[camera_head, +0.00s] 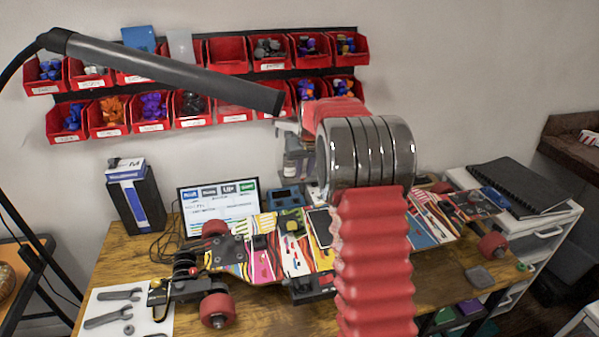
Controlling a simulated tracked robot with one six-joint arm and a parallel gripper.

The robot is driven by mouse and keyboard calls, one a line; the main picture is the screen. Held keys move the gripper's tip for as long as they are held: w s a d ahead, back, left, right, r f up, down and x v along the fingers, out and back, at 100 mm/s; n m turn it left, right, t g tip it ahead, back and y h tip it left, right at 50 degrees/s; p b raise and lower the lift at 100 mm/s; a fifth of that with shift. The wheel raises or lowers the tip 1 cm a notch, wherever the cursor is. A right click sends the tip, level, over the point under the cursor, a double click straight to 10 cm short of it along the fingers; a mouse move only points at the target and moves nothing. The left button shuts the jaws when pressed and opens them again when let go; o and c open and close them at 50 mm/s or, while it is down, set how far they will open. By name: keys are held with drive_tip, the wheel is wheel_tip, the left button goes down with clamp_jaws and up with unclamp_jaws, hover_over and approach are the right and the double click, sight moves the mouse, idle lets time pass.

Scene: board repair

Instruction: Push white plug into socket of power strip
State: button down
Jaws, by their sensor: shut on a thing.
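My arm, with a red ribbed sleeve and a steel ringed joint, stands in the right middle of the head view.
A colourful electric skateboard (262,262) with red wheels lies across the bench. A laptop (217,205), a black-and-white box (136,197) and wrenches on white paper (113,307) are at left. A black lamp (170,70) hangs overhead before red wall bins (227,52). A black notebook (519,186) lies at right.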

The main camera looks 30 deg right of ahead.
drive_tip(key=s+d, duration=0.1)
drive_tip(key=d, duration=0.5)
drive_tip(key=shift+s+d, duration=0.2)
drive_tip(key=shift+d, duration=0.2)
idle(0.3)
drive_tip(key=shift+f, duration=0.1)
drive_tip(key=shift+f, duration=3.6)
drive_tip(key=shift+f, duration=1.35)
idle(1.7)
